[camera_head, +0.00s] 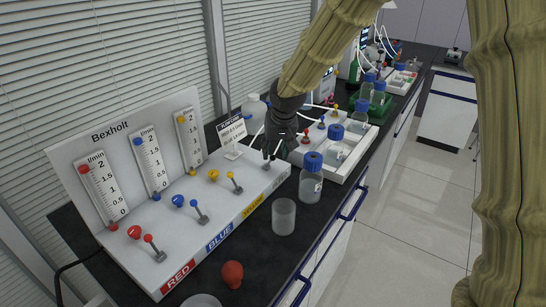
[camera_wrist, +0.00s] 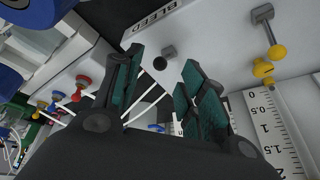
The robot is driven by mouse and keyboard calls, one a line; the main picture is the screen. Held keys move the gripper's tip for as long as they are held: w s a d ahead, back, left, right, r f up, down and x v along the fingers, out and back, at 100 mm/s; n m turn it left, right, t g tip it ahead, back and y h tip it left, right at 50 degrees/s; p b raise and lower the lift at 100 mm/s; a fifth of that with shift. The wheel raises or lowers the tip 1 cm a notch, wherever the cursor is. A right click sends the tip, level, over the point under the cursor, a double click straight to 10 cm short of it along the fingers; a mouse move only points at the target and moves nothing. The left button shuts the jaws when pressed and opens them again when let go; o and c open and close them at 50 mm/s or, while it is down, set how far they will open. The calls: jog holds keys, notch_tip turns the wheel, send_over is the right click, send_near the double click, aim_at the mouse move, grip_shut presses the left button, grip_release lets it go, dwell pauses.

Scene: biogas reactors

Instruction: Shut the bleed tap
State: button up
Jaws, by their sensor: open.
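The bleed tap (camera_wrist: 168,51) is a small grey fitting on the white panel, beside the BLEED label (camera_wrist: 157,18) in the wrist view. A dark round spot lies just beside it. In the head view the tap (camera_head: 267,165) is a small grey piece at the panel's right end, partly hidden by my gripper. My gripper (camera_head: 274,151) is just above that end. In the wrist view its two green-padded fingers (camera_wrist: 163,65) are apart, with the tap showing between their tips. I cannot tell whether either finger touches it.
The white Bexholt panel (camera_head: 115,158) carries red, blue and yellow taps and three flow tubes. A blue-capped bottle (camera_head: 311,185), an empty beaker (camera_head: 284,217) and a red bulb (camera_head: 232,273) stand in front.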

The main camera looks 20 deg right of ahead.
aim_at(273, 156)
jog(key=x, duration=0.4)
jog(key=shift+w+a+r, duration=0.1)
jog(key=shift+w+r, duration=0.1)
jog(key=shift+w, duration=0.15)
jog(key=shift+f, duration=0.3)
jog(key=shift+s, duration=0.25)
jog(key=shift+f, duration=0.25)
jog(key=shift+w+f, duration=0.55)
jog(key=shift+f, duration=0.05)
jog(key=shift+s+r, duration=0.2)
jog(key=shift+s, duration=0.05)
jog(key=shift+w+f, duration=0.1)
grip_shut()
